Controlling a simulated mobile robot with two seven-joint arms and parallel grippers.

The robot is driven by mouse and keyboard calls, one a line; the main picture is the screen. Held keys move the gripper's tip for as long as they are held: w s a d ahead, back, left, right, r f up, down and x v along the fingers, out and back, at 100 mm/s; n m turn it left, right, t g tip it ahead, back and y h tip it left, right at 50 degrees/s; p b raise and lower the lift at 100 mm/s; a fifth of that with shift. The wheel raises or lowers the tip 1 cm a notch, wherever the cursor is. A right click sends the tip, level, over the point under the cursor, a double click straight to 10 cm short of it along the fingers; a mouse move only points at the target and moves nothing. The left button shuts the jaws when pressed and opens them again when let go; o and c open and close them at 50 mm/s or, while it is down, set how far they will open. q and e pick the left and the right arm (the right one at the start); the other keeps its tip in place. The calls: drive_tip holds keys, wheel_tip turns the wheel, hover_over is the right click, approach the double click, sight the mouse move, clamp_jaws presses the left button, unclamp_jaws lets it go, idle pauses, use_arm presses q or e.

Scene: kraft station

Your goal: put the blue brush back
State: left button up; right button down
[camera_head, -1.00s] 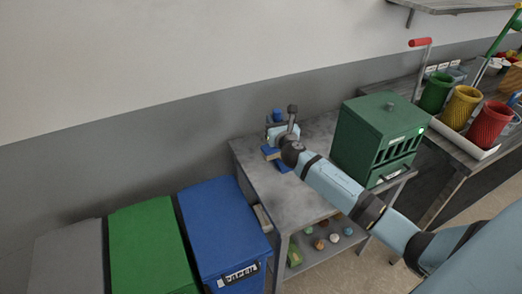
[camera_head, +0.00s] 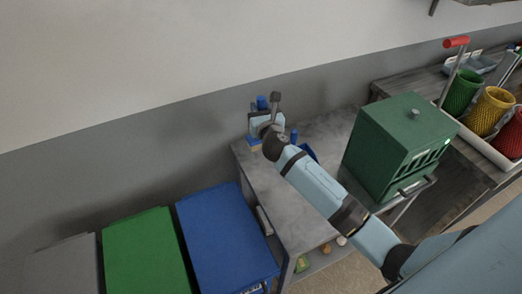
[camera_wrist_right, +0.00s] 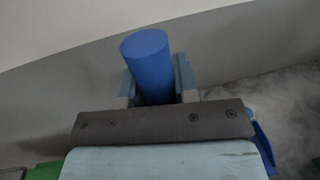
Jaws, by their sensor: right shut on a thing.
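The blue brush shows in the head view as a blue handle top (camera_head: 262,103) and a blue and tan part (camera_head: 254,141) below my gripper. In the right wrist view its blue round handle (camera_wrist_right: 148,62) stands between my fingers. My right gripper (camera_head: 259,119) is shut on this handle, over the far left corner of the grey table (camera_head: 262,181). In the right wrist view its fingers (camera_wrist_right: 157,85) flank the handle. I cannot tell whether the brush touches the table. My left gripper is not in view.
A blue piece, perhaps a dustpan (camera_head: 308,151), lies partly behind my arm. A green slotted box (camera_head: 392,148) stands right on the table. Blue (camera_head: 220,235) and green (camera_head: 145,250) bins stand at left. Wall behind; the table's middle is bare.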

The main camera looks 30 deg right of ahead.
wheel_tip(320, 180, down, 11)
drive_tip(key=b, duration=0.3)
wheel_tip(320, 180, down, 3)
drive_tip(key=b, duration=0.2)
drive_tip(key=shift+f+b, duration=0.2)
drive_tip(key=shift+b, duration=0.15)
drive_tip(key=shift+w+f, duration=0.1)
drive_tip(key=shift+f, duration=0.25)
drive_tip(key=shift+f+b, duration=0.2)
drive_tip(key=shift+b, duration=0.1)
drive_tip(key=c, duration=0.9)
unclamp_jaws()
